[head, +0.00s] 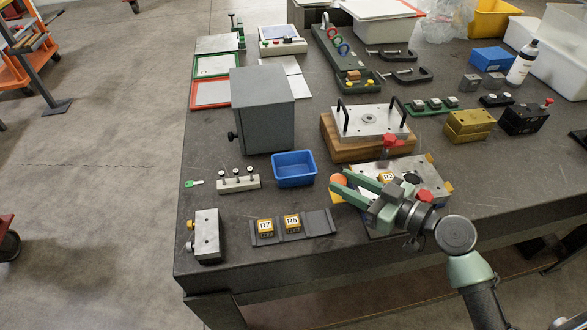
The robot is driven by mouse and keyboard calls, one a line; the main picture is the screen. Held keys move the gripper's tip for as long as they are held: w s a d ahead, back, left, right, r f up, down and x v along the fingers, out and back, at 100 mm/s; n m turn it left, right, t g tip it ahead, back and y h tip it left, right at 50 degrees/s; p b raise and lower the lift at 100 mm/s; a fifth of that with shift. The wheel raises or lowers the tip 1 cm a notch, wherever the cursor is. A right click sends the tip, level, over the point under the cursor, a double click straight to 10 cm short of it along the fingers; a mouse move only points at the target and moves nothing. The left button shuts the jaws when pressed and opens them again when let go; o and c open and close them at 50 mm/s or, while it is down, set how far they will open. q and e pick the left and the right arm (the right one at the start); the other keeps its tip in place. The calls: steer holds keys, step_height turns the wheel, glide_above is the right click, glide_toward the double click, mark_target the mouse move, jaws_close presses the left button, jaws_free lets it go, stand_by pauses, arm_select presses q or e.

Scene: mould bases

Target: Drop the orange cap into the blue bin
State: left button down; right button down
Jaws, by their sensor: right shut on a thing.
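The orange cap (338,181) shows as a round orange shape between the fingertips of my right gripper (341,186). The gripper is shut on it and points left, above the front part of the bench. The blue bin (296,183) is a small open-topped box on the bench, just left of the gripper. The cap is to the right of the bin and apart from it in the picture. The gripper fingers hide part of the cap. My left gripper is not in view.
A grey cabinet (263,112) stands behind the bin. A pin rack (239,182) is left of it, and a dark tray (319,223) with yellow R7 and R5 blocks is in front. A metal mould plate (426,170) lies behind my gripper.

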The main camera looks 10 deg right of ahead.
steer(key=w+a+m+t+h+p, duration=0.1)
steer(key=w+a+m+t+h, duration=0.1)
steer(key=w+a+m+h, duration=0.3)
steer(key=w+a+m+t+h, duration=0.1)
steer(key=w+a+h, duration=0.1)
steer(key=w, duration=0.6)
steer(key=f+b, duration=0.2)
steer(key=b, duration=0.1)
steer(key=f+b, duration=0.3)
steer(key=shift+s+d+f, duration=0.1)
steer(key=shift+d+f, duration=0.1)
steer(key=c, duration=0.9)
jaws_free()
steer(key=shift+c, duration=0.2)
steer(key=shift+s, duration=0.1)
